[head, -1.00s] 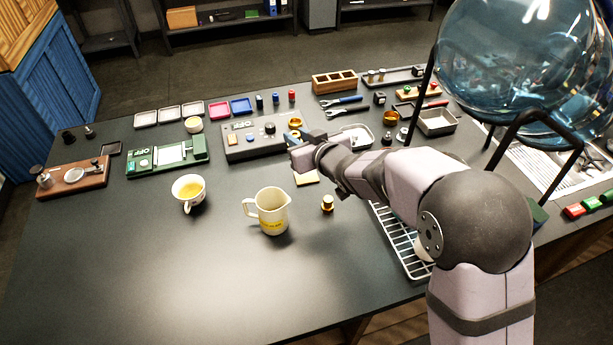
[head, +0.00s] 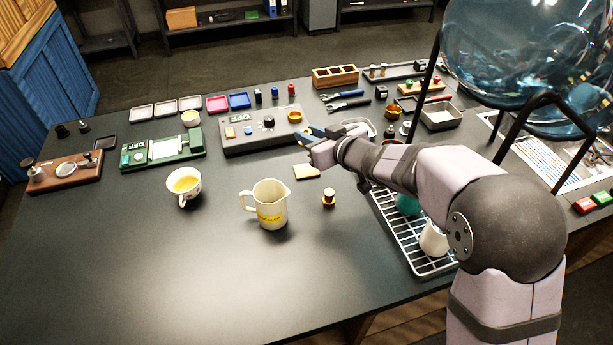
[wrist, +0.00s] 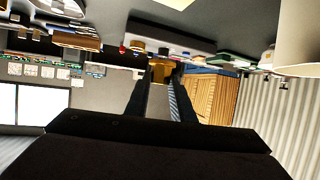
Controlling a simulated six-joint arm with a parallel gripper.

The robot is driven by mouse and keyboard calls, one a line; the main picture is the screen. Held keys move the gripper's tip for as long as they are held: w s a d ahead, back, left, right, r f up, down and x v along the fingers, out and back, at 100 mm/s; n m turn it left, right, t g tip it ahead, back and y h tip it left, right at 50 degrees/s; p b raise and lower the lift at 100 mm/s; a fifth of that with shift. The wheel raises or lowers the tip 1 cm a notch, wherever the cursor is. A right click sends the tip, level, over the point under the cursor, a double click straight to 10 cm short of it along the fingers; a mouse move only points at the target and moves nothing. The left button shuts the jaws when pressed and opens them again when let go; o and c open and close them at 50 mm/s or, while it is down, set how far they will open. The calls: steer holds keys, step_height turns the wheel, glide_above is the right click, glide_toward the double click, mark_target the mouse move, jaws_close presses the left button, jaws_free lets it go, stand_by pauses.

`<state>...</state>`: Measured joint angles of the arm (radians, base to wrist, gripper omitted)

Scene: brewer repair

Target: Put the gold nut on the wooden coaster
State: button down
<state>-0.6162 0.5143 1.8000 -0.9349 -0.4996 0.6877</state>
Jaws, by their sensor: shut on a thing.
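The gold nut (wrist: 160,72) shows as a small gold piece between the fingertips of my gripper (wrist: 159,85) in the wrist view. My gripper (head: 311,147) is shut on it and held roughly level above the table. I cannot make out the held nut clearly in the head view. The wooden coaster (head: 306,172), a small tan square, lies flat on the dark table just below my gripper in the head view. A tan patch at the top of the wrist view is probably the coaster (wrist: 175,3). The two look apart.
A cream jug (head: 270,204) and a small gold-and-dark knob (head: 328,198) stand in front of the coaster. A grey control panel (head: 248,143) with a gold ring (head: 295,116) lies behind. A wire rack (head: 402,236) is at right. The front left table is clear.

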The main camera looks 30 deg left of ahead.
mark_target(310, 174)
steer(key=shift+r, duration=0.1)
steer(key=shift+f+b, duration=0.45)
steer(key=shift+f, duration=4.5)
steer(key=shift+f, duration=0.1)
steer(key=shift+f, duration=0.15)
steer(key=c, duration=1.5)
jaws_free()
